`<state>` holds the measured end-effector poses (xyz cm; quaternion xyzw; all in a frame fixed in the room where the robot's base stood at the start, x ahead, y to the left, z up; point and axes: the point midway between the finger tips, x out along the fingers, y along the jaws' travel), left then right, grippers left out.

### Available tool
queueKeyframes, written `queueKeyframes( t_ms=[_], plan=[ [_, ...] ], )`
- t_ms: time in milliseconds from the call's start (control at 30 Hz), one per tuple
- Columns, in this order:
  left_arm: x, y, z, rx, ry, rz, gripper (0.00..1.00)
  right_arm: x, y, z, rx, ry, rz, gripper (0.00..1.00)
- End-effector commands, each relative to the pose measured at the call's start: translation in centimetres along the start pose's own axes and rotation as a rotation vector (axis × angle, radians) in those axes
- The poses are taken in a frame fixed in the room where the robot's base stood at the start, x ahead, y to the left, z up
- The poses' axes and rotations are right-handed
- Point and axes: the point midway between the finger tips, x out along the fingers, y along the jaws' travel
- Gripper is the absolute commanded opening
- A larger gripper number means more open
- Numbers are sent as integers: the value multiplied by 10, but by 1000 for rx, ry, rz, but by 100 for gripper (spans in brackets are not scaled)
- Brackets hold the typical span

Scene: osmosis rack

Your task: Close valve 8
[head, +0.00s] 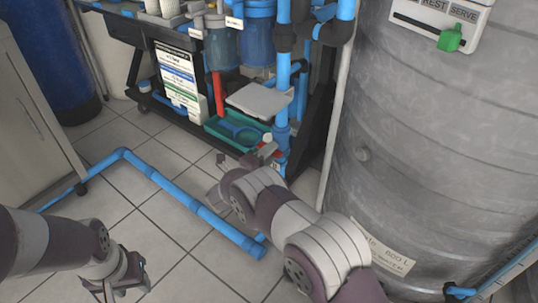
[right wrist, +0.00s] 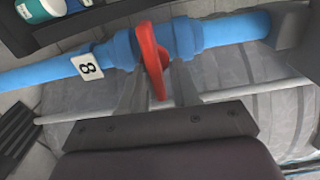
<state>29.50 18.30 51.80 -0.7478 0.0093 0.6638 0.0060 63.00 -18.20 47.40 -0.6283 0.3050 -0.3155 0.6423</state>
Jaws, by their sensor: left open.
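Valve 8 is on a blue pipe in the right wrist view, with a red handle (right wrist: 152,60) and a white tag (right wrist: 87,66) reading 8 on the pipe left of it. The handle stands across the pipe and is seen nearly edge-on. My right gripper (right wrist: 160,80) has one finger on each side of the handle, with a gap visible at least on the right, so it looks open around it. In the head view my right wrist hides most of the valve. My left gripper (head: 122,279) is open and empty, low over the floor at bottom left.
The black rack (head: 145,70) holds blue filters and a green tray (head: 235,132). A blue pipe (head: 180,190) runs along the tiled floor.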

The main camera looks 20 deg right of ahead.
Motion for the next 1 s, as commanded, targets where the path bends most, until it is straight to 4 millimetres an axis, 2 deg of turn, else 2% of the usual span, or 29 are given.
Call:
queueKeyframes(
  t_ms=[267,367,467,700,833,1000],
  plan=[
    [0,0,0,0,0,0,43,-1,2,-1,-6,0,2,39],
    [-5,0,-1,0,0,0,43,-8,0,-1,-8,-1,3,39],
    [-17,0,-2,0,0,0,43,-29,-3,0,-9,-4,3,39],
    [-40,0,-5,0,0,0,43,-94,-3,0,-8,-3,2,39],
    [-45,0,-5,0,0,0,43,-116,-1,-1,-6,-1,2,39],
    [-46,0,-5,0,0,0,43,-127,2,-1,-5,1,2,39]
  ],
)
